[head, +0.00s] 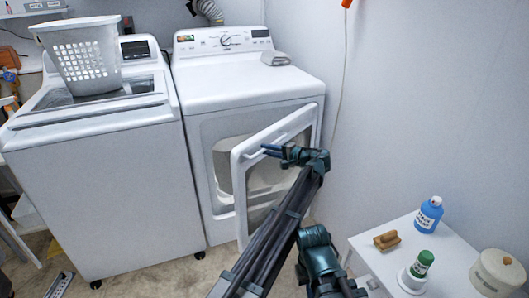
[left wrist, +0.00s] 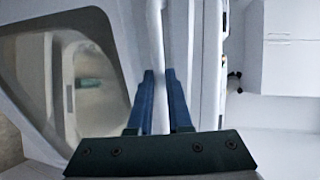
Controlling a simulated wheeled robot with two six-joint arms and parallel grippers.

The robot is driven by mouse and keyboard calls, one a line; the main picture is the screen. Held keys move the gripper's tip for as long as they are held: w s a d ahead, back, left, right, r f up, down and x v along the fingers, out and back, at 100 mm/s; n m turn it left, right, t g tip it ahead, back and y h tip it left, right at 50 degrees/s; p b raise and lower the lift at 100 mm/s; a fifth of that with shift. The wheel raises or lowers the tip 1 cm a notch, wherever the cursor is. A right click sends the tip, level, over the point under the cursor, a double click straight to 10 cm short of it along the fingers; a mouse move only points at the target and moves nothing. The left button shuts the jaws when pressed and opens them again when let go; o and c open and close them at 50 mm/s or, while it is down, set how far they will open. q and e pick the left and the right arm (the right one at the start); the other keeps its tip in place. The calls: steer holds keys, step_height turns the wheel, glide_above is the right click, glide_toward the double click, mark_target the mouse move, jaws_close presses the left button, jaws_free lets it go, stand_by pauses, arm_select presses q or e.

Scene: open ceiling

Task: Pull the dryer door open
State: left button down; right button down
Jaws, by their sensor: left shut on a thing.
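The white dryer (head: 245,82) stands against the back wall. Its door (head: 239,190) is swung partway out, with a clear gap to the drum opening (head: 222,160) behind it. The door's window is partly hidden by my arm. My left gripper (head: 270,150) is at the upper part of the door. In the left wrist view, its two blue fingers (left wrist: 160,95) are closed around a white bar-like handle (left wrist: 155,30) on the door. The door's window (left wrist: 85,80) shows to the left there. My right gripper cannot be made out.
A washer (head: 105,180) with a grey basket (head: 82,58) on top stands left of the dryer. A white side table (head: 440,255) at lower right holds a blue bottle (head: 429,214), a green-capped container (head: 422,262) and a brown brush (head: 386,240). Floor shows between washer and table.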

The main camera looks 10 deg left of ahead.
arm_select(q)
steer(key=shift+s+d, duration=0.25)
steer(key=shift+d, duration=0.15)
arm_select(e)
steer(key=shift+s+d, duration=0.3)
steer(key=shift+d, duration=0.1)
arm_select(q)
steer(key=c, duration=0.9)
jaws_free()
arm_select(e)
steer(key=shift+d, duration=0.1)
